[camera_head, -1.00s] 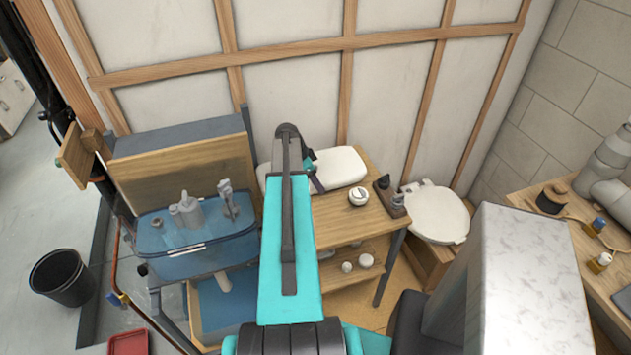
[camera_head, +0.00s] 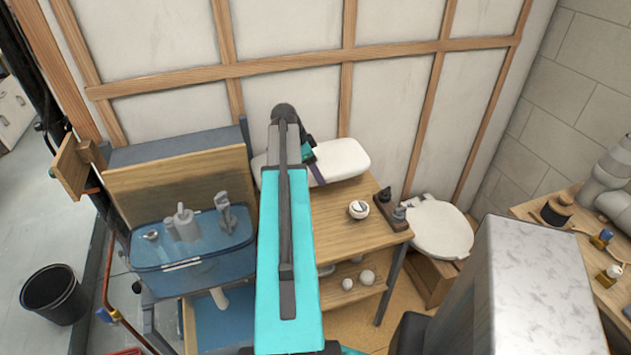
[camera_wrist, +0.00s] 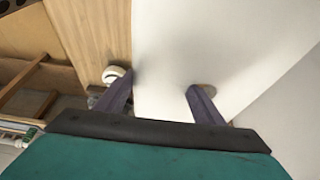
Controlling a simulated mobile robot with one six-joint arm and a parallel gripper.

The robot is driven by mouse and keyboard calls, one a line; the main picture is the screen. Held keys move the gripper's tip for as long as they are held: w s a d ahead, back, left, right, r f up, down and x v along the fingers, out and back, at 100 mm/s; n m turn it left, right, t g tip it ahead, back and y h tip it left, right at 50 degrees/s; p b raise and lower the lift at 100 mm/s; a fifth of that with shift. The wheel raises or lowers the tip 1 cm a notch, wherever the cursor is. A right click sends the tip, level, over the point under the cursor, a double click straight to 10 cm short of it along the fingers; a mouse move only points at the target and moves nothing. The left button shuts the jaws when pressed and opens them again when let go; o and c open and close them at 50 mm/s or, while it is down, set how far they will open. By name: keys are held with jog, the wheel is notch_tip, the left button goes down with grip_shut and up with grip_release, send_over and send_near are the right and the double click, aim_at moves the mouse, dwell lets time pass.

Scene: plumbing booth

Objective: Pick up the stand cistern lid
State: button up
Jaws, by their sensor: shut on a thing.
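The stand cistern lid (camera_head: 343,160) is a white, rounded slab above the back of the wooden stand top, near the panelled wall. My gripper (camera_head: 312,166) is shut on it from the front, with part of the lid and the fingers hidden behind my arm. In the wrist view the lid (camera_wrist: 180,45) fills the middle, with the two dark fingers of my gripper (camera_wrist: 161,80) against it. The lid appears raised off the stand.
A round white fitting (camera_head: 358,209) and a dark tray of small parts (camera_head: 392,209) sit on the stand top (camera_head: 335,225). A blue basin (camera_head: 190,245) is at left. A toilet seat (camera_head: 440,230) and a pale box (camera_head: 540,285) are at right.

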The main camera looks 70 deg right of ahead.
jog(key=shift+s+a+r, duration=0.15)
jog(key=shift+r, duration=0.25)
jog(key=s+a+b, duration=0.5)
jog(key=s+a, duration=0.4)
jog(key=a, duration=0.1)
jog(key=shift+a+f+b, duration=0.2)
jog(key=shift+a+b, duration=0.15)
jog(key=shift+a, duration=0.05)
jog(key=shift+b, duration=0.35)
jog(key=a+b, duration=0.1)
jog(key=b, duration=0.2)
jog(key=shift+s+b, duration=0.3)
jog(key=shift+s, duration=0.05)
jog(key=s+a+b, duration=0.1)
jog(key=b, duration=0.3)
jog(key=s+a+b, duration=0.1)
jog(key=b, duration=0.4)
jog(key=shift+s+a+r, duration=0.1)
jog(key=shift+s+a, duration=0.05)
jog(key=shift+a, duration=0.25)
